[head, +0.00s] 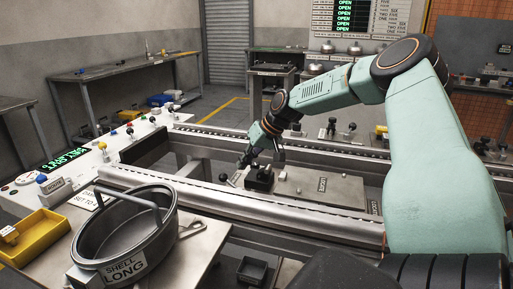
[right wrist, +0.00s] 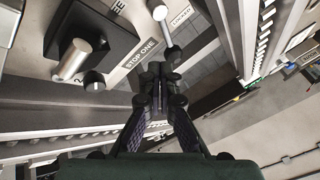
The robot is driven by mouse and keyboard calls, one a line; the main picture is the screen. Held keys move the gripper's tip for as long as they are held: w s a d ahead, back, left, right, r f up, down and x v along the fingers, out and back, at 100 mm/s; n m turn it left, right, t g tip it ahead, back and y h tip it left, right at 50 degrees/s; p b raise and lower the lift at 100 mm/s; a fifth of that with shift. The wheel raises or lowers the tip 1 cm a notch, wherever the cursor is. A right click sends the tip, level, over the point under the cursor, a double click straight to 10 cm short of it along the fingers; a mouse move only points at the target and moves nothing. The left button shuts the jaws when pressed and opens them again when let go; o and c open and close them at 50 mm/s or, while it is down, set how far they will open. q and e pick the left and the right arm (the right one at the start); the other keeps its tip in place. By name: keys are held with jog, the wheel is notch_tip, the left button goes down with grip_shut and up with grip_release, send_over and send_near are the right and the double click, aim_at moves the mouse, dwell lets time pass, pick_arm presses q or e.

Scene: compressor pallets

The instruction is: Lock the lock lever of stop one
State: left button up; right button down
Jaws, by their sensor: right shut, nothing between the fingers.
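The black block of stop one (right wrist: 108,28) shows in the right wrist view on a pale plate, with a thick metal pin (right wrist: 73,60) and a "STOP ONE" label (right wrist: 140,53) beside it. A thin metal lever with a pale round end (right wrist: 160,13) stands right of the label, near a partly readable "LOCKED" label (right wrist: 181,14). My right gripper (right wrist: 158,76) is shut and empty, its tips just below the lever's lower end; I cannot tell if they touch. In the head view, my right gripper (head: 244,162) is beside the black block (head: 261,178). My left gripper is out of view.
A metal rail (head: 240,206) runs in front of the plate (head: 335,190). A large round shell (head: 125,226) with a handle and a yellow bin (head: 38,236) stand at the front left. Knobs line the panel at left. A small dark bin (head: 252,270) sits below the rail.

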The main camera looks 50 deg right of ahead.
jog(key=v, duration=0.6)
jog(key=shift+r, duration=0.25)
jog(key=shift+s, duration=0.15)
dwell(0.4)
